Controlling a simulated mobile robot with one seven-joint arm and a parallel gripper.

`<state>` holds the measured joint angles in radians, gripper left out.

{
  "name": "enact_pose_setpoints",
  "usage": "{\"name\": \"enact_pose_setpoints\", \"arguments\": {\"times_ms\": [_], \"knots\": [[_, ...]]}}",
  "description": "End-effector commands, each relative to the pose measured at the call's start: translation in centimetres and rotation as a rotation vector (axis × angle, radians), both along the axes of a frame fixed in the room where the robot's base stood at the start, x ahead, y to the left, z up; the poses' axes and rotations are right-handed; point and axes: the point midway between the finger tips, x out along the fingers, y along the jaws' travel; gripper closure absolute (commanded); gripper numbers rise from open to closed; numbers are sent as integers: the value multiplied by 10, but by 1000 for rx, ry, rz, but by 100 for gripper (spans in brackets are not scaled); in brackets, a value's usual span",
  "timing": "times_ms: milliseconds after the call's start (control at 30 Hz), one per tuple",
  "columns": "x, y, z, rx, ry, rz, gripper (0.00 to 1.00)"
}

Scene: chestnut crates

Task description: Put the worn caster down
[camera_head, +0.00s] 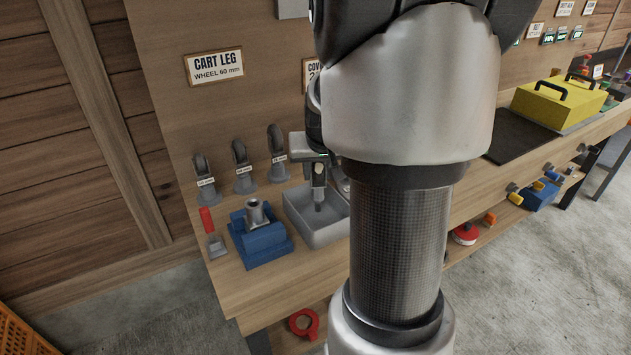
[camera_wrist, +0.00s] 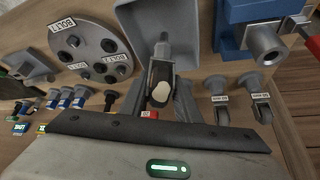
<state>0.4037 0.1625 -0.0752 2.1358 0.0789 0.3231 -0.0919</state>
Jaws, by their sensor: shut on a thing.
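My gripper (camera_head: 316,160) is shut on the worn caster (camera_head: 319,194), a grey caster with its stem pointing down. The caster hangs over the open grey tray (camera_head: 318,237) on the bench; whether it touches the tray floor I cannot tell. In the wrist view the caster (camera_wrist: 161,78) sits between the fingers, its stem toward the inside of the tray (camera_wrist: 183,20). A red tag shows near its wheel end. My arm hides part of the tray's right side in the head view.
Left of the tray, a blue vise (camera_head: 262,243) holds a grey tube (camera_head: 256,213). Several labelled casters (camera_head: 241,168) stand behind. A red cylinder (camera_head: 206,220) and a small grey block (camera_head: 216,245) lie at left. A round bolt plate (camera_wrist: 88,50) is beside the tray.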

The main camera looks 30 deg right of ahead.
Motion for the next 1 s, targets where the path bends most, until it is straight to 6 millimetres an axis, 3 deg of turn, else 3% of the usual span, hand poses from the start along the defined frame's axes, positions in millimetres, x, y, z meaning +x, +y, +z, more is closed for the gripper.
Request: {"name": "enact_pose_setpoints", "arguments": {"times_ms": [167, 567, 600, 700, 1000], "knots": [[-1, 0, -27, 0, 2, 0, 100], [0, 0, -33, -1, -2, 1, 100], [0, 0, -34, 0, 0, 1, 69], [0, 0, -33, 0, 0, 0, 52], [0, 0, -31, 0, 0, 0, 52]]}}
